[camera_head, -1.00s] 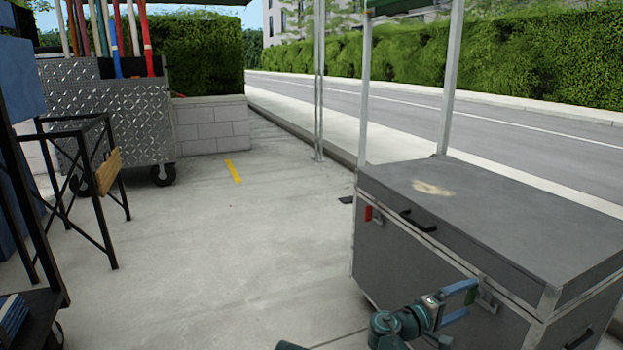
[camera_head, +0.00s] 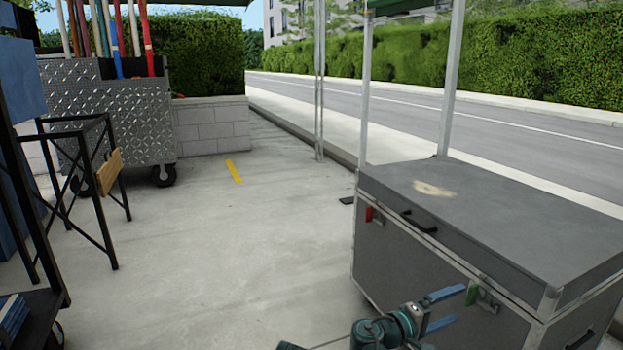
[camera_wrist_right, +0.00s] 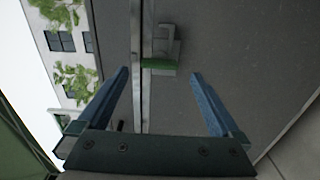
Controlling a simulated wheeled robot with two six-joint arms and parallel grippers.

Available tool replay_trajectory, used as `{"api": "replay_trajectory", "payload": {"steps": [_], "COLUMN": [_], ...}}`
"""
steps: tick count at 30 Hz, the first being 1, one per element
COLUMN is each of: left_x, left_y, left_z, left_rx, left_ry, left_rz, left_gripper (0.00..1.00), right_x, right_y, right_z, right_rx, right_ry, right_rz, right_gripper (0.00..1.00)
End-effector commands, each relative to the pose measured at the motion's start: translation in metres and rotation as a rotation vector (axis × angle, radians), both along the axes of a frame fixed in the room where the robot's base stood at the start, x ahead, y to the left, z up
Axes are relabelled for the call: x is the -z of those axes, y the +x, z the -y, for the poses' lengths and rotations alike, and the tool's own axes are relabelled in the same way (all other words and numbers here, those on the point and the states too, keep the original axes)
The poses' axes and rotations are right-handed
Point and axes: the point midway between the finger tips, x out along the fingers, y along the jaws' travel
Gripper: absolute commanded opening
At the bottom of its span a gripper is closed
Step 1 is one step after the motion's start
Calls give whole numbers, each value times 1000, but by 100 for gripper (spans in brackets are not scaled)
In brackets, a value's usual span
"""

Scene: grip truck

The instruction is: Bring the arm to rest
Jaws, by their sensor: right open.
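My right gripper (camera_head: 459,303) is open with nothing between its blue fingers, in front of the grey case (camera_head: 400,255) at the lower right. A green latch tab (camera_head: 472,294) sits on the case front just beyond the fingertips. In the right wrist view my right gripper (camera_wrist_right: 160,74) shows both fingers spread, with the green tab (camera_wrist_right: 158,64) and its metal bracket ahead between them. The fingers look clear of the tab. My left gripper is not in view.
A red tab (camera_head: 369,214) marks another latch on the case. Metal poles (camera_head: 365,90) rise behind it. A black-framed stand (camera_head: 85,190) and a diamond-plate cart (camera_head: 120,120) are at the left.

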Motion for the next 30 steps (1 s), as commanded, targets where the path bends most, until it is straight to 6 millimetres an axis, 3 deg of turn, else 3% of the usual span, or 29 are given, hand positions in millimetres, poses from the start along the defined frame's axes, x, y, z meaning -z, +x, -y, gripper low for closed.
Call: {"api": "replay_trajectory", "payload": {"steps": [6,16,30], "left_x": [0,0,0], "left_y": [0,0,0], "left_z": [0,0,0], "left_rx": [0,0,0], "left_ry": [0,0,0], "left_rz": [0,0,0], "left_gripper": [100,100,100], "right_x": [0,0,0], "right_y": [-16,-34,-2], "right_z": [-39,-80,-5], "right_rx": [-4,-2,5], "right_ry": [1,1,0], "right_rz": [1,1,0], "right_gripper": [100,100,100]}}
